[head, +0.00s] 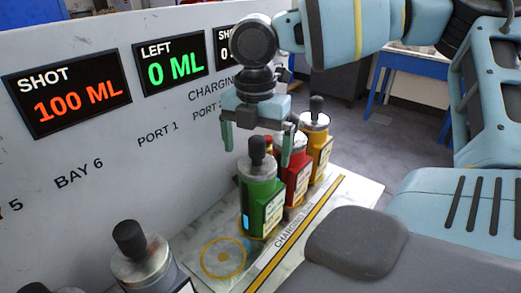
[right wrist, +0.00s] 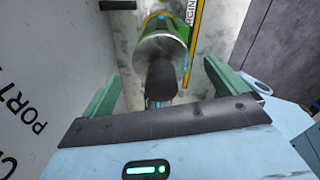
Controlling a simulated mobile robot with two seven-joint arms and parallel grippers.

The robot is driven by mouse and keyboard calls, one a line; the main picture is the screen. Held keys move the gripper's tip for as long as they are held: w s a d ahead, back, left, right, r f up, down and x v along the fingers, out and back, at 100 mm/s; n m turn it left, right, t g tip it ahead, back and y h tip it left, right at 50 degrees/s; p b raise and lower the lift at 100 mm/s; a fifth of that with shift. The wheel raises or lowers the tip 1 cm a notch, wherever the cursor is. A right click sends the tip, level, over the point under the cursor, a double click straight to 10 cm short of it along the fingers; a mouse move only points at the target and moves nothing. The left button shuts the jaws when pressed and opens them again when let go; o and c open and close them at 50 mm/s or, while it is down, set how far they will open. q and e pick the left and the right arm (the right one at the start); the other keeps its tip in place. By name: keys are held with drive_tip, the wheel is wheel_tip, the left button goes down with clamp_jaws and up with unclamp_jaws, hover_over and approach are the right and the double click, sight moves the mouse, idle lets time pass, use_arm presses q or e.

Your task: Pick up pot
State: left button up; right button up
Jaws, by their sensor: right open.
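A green pot (head: 262,198) with a silver lid and black knob (head: 257,151) stands upright on the charging lane. My right gripper (head: 257,145) is open above it, with its fingers on either side of the knob and apart from it. The right wrist view also shows the green pot (right wrist: 165,43) and its knob (right wrist: 161,80) between the open fingers. A red pot (head: 297,178) and a yellow pot (head: 322,148) stand behind the green one, the red one partly hidden. My left gripper is out of view.
A grey-lidded vessel (head: 143,258) with a black knob stands at the bottom left, cut off by the frame. A white panel (head: 100,190) with lit displays runs along the left. The pale lane plate (head: 350,189) has an empty yellow ring (head: 223,277) in front of the green pot.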

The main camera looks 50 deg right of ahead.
sight(256, 159)
drive_tip(key=shift+s+a+f, duration=0.1)
drive_tip(key=shift+f, duration=1.55)
clamp_jaws()
